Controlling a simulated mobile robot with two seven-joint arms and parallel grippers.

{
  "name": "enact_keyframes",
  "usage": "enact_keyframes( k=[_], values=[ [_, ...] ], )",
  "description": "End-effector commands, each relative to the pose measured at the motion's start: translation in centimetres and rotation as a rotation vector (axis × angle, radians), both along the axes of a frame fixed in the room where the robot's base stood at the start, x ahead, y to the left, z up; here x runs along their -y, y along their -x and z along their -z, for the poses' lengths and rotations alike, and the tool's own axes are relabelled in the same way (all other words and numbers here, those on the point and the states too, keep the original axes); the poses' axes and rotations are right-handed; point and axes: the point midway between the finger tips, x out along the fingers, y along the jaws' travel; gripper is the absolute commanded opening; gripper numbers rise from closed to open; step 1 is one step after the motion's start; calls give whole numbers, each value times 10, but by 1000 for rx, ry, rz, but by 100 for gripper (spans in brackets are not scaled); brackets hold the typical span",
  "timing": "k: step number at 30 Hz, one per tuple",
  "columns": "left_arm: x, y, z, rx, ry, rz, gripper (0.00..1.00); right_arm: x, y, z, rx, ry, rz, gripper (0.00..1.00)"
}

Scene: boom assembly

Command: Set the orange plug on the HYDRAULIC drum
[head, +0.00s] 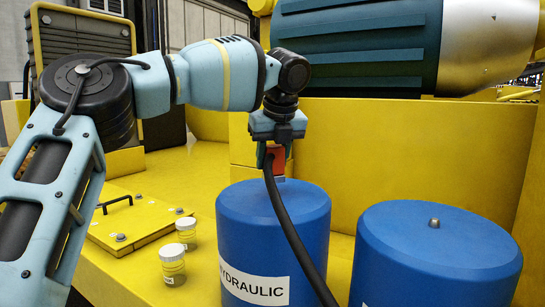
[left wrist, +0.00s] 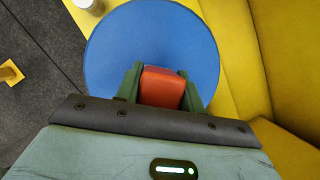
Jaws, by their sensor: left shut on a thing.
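The blue HYDRAULIC drum (head: 240,239) stands upright in the middle of the head view; its round top (left wrist: 120,45) fills the upper part of the left wrist view. My left gripper (head: 274,158) points down over the drum top, with its fingers (left wrist: 162,90) shut on the orange plug (head: 278,161). The plug also shows between the fingers in the left wrist view (left wrist: 162,87). A pale piece shows just below the plug at the drum top; I cannot tell whether the plug touches the drum. My right gripper is in neither view.
A second blue drum (head: 430,262) with a small metal stud (head: 434,222) stands at the right. Two small jars (head: 172,262) stand on the yellow deck left of the HYDRAULIC drum. A black cable (head: 291,230) hangs in front of it. A yellow wall (head: 420,150) rises behind.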

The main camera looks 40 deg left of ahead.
Motion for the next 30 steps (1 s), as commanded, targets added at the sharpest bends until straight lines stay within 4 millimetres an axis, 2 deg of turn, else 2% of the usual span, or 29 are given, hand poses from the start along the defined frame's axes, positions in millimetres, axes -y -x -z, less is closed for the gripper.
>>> enact_keyframes(
  k=[30],
  values=[
    [1,0,8,3,-1,1,1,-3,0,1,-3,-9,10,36]
  ],
)
